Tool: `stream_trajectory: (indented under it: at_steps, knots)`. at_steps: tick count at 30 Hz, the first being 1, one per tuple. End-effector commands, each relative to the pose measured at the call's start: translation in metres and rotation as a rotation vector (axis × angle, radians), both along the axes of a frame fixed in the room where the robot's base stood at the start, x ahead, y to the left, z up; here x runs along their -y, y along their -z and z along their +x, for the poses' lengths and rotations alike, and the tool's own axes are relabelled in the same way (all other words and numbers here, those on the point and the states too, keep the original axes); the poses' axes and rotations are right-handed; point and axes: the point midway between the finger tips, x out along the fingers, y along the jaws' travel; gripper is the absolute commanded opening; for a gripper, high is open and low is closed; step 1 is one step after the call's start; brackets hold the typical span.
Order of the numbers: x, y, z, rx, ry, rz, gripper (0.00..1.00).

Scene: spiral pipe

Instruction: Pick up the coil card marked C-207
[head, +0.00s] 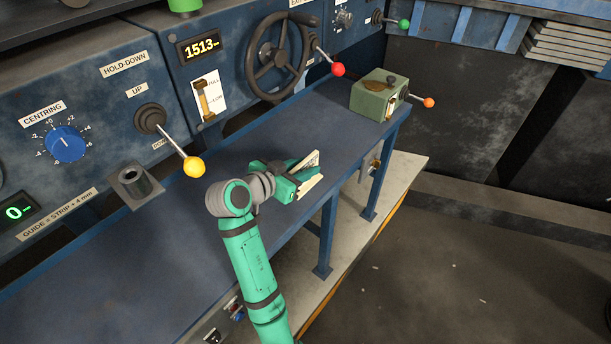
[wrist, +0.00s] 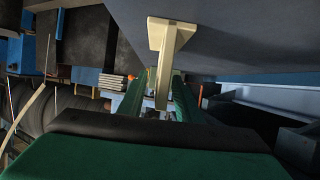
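My gripper (head: 300,178) is low over the front edge of the blue bench, in the middle of the head view. A cream T-shaped piece shows between its two green fingers in the wrist view (wrist: 163,92), its wide end (wrist: 171,28) against the bench's grey-blue surface. Cream parts of it also show at the fingertips in the head view (head: 309,160). It may be the coil card, but no C-207 marking is readable. Whether the fingers press on it or only stand on either side, I cannot tell.
The blue bench (head: 243,165) is mostly bare. A green box (head: 377,97) stands at its far right end. Levers with yellow (head: 194,167) and red (head: 338,69) knobs jut from the control panel, with a handwheel (head: 276,57) behind. Open floor lies at right.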

Motion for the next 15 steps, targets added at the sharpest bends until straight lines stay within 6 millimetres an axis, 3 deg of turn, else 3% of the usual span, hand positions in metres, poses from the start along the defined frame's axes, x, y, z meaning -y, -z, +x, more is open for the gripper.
stream_trajectory:
  at_steps: [8, 12, 15]
  knots:
    - [0.004, 0.0013, 0.0022, 0.0, 0.003, 0.0, 0.31]
    - [0.0062, 0.0013, 0.002, 0.0, 0.006, 0.0, 0.0]
    - [0.0091, 0.0013, 0.0019, -0.001, 0.011, 0.001, 0.0]
